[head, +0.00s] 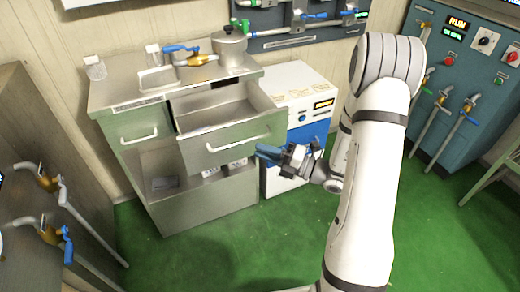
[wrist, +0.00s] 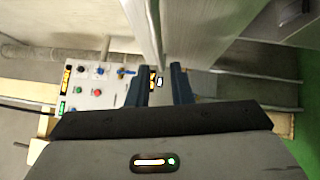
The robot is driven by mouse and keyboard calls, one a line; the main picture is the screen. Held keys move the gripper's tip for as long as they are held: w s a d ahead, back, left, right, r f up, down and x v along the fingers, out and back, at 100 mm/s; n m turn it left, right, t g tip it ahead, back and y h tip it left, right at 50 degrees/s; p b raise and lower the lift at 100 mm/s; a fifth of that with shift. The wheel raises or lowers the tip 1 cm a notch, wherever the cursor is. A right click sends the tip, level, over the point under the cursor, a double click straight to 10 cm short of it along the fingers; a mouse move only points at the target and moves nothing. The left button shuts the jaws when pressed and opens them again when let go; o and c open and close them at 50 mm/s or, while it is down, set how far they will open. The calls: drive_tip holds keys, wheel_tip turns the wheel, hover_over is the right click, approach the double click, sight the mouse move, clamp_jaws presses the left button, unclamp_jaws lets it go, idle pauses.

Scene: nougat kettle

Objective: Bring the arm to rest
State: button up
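My arm (head: 372,170) rises at the right of the head view and bends back down to my gripper (head: 270,153). My gripper is just right of the open steel drawer (head: 232,147), near its front right corner. I cannot tell from the head view whether they touch. In the wrist view, the two blue-grey fingers of my gripper (wrist: 160,84) stand apart, with background showing between them. No held object shows. A pale metal edge (wrist: 148,30) runs down close to the fingertips.
The steel cabinet (head: 125,120) carries a lidded kettle (head: 229,50) and a blue-handled valve (head: 190,57). A white and blue machine (head: 300,105) stands right of the drawer. A teal control panel (head: 455,75) is at the right, a valve bench (head: 25,150) at the left. Green floor (head: 230,245) lies clear in front.

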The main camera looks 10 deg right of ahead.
idle(0.3)
drive_tip(key=s+a+r+n+g+h+p, duration=0.35)
drive_tip(key=s+r+n+g, duration=0.3)
drive_tip(key=n, duration=0.35)
drive_tip(key=s+a+r+n+g+h+p, duration=0.25)
drive_tip(key=s+r+n+g+p, duration=0.3)
drive_tip(key=s+n, duration=0.4)
drive_tip(key=s+d+r+n+t+h+p, duration=0.1)
drive_tip(key=d+r+n+t+h+p, duration=0.1)
drive_tip(key=d+r+n+h+p, duration=0.2)
drive_tip(key=s+d+r+n+t+h+p, duration=0.2)
drive_tip(key=d+r+n+h, duration=0.4)
drive_tip(key=n, duration=1.1)
wheel_tip(320, 180, up, 4)
drive_tip(key=shift+d+f+t+h+p, duration=0.15)
drive_tip(key=shift+d+t+h+p, duration=0.15)
drive_tip(key=shift+t+h+p, duration=0.4)
drive_tip(key=shift+s, duration=0.1)
